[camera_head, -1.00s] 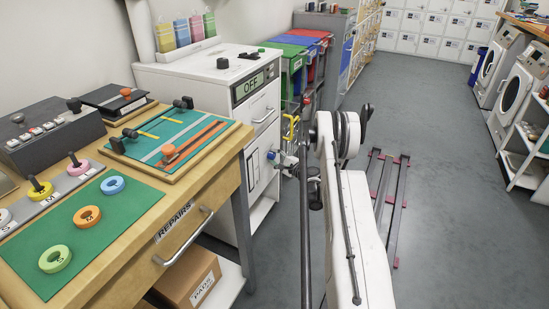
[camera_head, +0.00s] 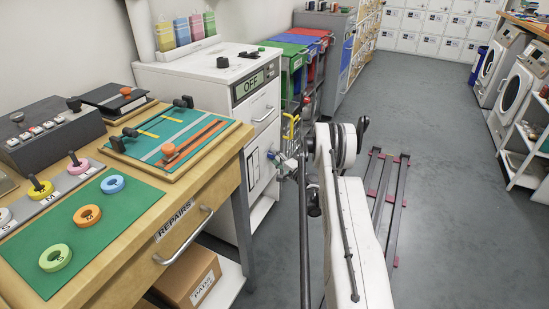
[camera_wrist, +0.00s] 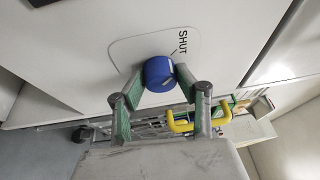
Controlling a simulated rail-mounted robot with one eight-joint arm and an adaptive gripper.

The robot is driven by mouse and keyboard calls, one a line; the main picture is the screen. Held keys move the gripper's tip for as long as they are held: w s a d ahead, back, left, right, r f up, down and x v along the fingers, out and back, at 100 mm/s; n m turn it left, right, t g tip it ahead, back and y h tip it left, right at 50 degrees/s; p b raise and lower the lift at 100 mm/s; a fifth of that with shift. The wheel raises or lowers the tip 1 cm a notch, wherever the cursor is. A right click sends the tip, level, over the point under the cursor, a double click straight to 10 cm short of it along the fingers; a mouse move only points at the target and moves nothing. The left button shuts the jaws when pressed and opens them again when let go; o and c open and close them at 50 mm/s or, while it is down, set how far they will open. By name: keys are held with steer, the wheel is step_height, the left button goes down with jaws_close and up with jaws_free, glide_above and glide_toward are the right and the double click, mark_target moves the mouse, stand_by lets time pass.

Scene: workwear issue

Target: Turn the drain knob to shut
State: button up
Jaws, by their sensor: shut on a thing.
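The drain knob (camera_wrist: 159,73) is a blue round knob on a pale plate on the white cabinet (camera_head: 262,160). In the wrist view, the SHUT label (camera_wrist: 182,42) and its mark are printed beside the knob at its upper right. My gripper (camera_wrist: 158,82) has its green-padded fingers on both sides of the knob and is shut on it. In the head view, my gripper (camera_head: 279,160) reaches the cabinet's side, with the knob mostly hidden there. No pointer on the knob is clear, so I cannot tell its setting.
A yellow handle (camera_wrist: 198,121) lies close to the right finger in the wrist view. The workbench (camera_head: 200,215) stands at left. Green, blue and red bins (camera_head: 300,50) stand beyond the cabinet. Open floor (camera_head: 440,180) lies to the right.

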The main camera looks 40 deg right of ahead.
steer(key=o, duration=1.1)
steer(key=shift+o, duration=0.2)
steer(key=s, duration=0.7)
steer(key=shift+s+f, duration=0.2)
steer(key=shift+f, duration=0.05)
